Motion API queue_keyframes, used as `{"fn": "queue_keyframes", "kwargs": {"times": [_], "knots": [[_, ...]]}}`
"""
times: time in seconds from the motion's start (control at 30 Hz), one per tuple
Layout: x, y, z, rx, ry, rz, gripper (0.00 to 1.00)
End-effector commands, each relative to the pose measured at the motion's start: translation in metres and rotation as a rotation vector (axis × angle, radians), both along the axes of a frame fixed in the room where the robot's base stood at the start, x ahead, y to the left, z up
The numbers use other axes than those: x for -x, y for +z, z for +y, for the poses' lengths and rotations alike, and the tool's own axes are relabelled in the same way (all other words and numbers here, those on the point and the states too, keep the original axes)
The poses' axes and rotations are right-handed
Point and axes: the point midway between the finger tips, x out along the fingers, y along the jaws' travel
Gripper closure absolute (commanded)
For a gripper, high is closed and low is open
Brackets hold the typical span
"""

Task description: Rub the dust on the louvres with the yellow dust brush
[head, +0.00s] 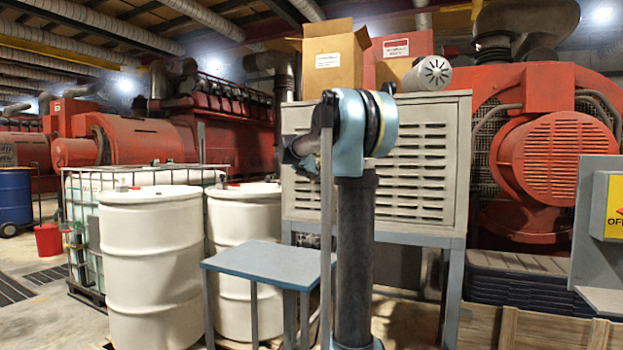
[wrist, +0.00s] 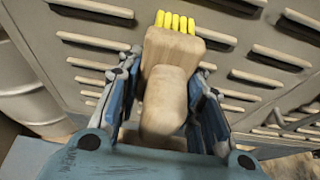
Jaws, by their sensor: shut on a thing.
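A grey cabinet with rows of louvres (head: 418,165) stands behind my arm in the head view. The louvres (wrist: 285,58) also fill the back of the wrist view. In the wrist view, my gripper (wrist: 166,100) is shut on the yellow dust brush (wrist: 172,60), one blue finger on each side of its wooden body. The yellow bristles point away from me toward the louvred panel; I cannot tell whether they touch it. No dust can be made out on the louvres. In the head view, my arm hides the gripper and brush and covers part of the panel.
A small blue-topped table (head: 262,265) stands in front of the cabinet. White drums (head: 150,265) stand to the left. A cardboard box (head: 335,58) and a grey cylinder (head: 430,73) sit on the cabinet. Dark stacked trays (head: 530,285) lie at the right, beside a grey post with a yellow sign (head: 613,208).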

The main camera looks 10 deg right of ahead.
Motion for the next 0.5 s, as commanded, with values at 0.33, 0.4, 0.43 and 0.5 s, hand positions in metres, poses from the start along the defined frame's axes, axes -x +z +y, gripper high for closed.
{"fn": "queue_keyframes", "kwargs": {"times": [0.33, 0.4, 0.43, 0.5], "knots": [[0.016, 0.0, -0.02, 0.002, -0.001, 0.0, 0.92], [0.018, 0.0, -0.022, 0.001, -0.001, -0.001, 0.92], [0.018, 0.0, -0.023, 0.001, -0.001, -0.001, 0.92], [0.017, 0.0, -0.024, 0.0, -0.001, 0.0, 0.92]]}}
